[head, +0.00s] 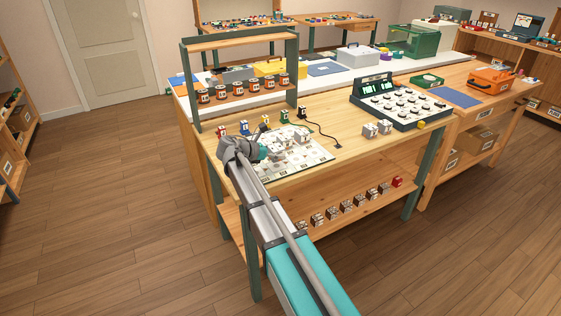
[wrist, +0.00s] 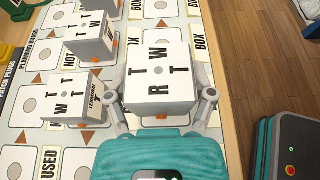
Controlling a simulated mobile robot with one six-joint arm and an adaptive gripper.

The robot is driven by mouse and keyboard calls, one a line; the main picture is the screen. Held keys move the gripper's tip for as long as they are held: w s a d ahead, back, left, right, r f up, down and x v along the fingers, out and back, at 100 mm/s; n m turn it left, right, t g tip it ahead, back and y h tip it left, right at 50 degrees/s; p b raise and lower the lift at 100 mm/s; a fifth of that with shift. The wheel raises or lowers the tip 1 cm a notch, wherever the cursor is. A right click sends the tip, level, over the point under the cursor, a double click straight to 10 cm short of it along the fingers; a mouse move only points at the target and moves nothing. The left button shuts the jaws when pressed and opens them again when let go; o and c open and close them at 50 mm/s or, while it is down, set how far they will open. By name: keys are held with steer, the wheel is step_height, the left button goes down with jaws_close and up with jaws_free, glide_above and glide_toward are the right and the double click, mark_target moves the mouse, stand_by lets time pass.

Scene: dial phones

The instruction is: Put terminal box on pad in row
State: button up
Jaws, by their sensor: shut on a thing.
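A white terminal box (wrist: 158,76) with black letters T, W, R and T around a grey dot on top is between the fingers of my gripper (wrist: 160,100) in the wrist view. The gripper is shut on its sides. The box is over the right-hand row of the board (wrist: 85,138); whether it touches the pad beneath cannot be told. Similar white terminal boxes (wrist: 73,98) and (wrist: 90,40) stand on pads to its left. In the head view my gripper (head: 261,152) is at the left part of the board (head: 318,156), and the held box is hard to make out.
Small coloured plugs (head: 264,120) stand behind the board. Two white boxes (head: 377,129) stand to its right, near a dark green keyed console (head: 400,100). A shelf rack (head: 240,90) with several jars rises behind. The table's right edge (wrist: 225,100) is close to the held box.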

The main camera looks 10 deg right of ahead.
steer(key=shift+f+b, duration=1.2)
steer(key=shift+f, duration=0.3)
steer(key=shift+f, duration=0.15)
steer(key=o, duration=1.1)
steer(key=shift+r, duration=0.2)
